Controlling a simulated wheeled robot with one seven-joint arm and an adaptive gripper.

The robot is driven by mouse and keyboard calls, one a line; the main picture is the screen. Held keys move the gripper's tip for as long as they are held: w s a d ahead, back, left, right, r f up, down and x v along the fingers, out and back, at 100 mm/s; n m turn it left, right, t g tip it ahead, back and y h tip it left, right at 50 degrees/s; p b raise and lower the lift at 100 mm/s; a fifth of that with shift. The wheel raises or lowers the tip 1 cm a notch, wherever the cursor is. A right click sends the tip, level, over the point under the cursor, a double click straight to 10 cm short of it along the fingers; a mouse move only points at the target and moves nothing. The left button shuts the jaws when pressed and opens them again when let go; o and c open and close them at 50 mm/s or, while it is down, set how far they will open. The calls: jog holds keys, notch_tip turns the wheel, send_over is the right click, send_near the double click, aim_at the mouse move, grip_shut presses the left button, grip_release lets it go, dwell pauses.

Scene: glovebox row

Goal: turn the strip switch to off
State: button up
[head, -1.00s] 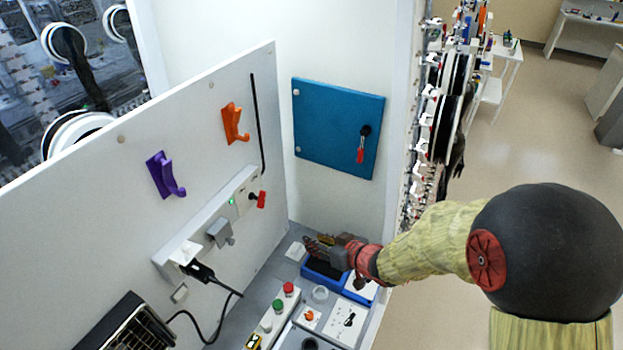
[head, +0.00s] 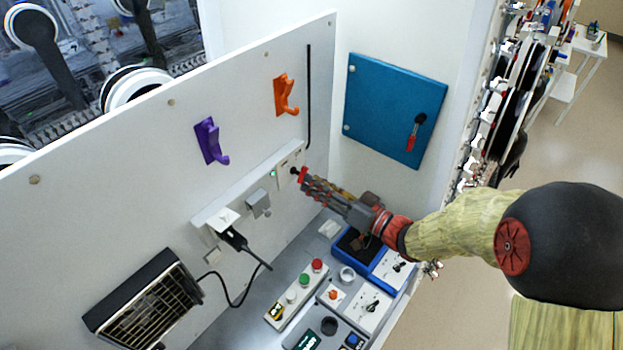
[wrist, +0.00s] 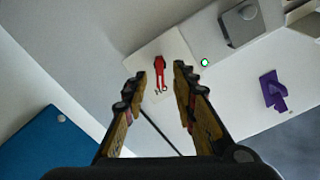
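The strip switch (wrist: 160,70) is a red lever on a white plate at the end of the white power strip. In the head view the red lever (head: 299,174) shows just past my fingertips. A green light (wrist: 205,62) glows on the strip beside it. My gripper (head: 312,185) is in front of the switch; in the wrist view (wrist: 162,78) its two fingers are apart, with the lever seen between and just beyond the tips. Nothing is held. I cannot tell whether the fingers touch the lever.
A grey-covered socket (head: 258,203) and a plugged black cord (head: 234,238) are along the strip. Orange (head: 285,95) and purple (head: 210,141) hooks stick out above. A blue door (head: 393,108) is to the right. Button boxes (head: 297,297) and a blue tray (head: 346,262) lie below.

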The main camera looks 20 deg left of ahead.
jog(key=shift+x, duration=1)
jog(key=shift+c, duration=1.2)
jog(key=c, duration=0.4)
grip_shut()
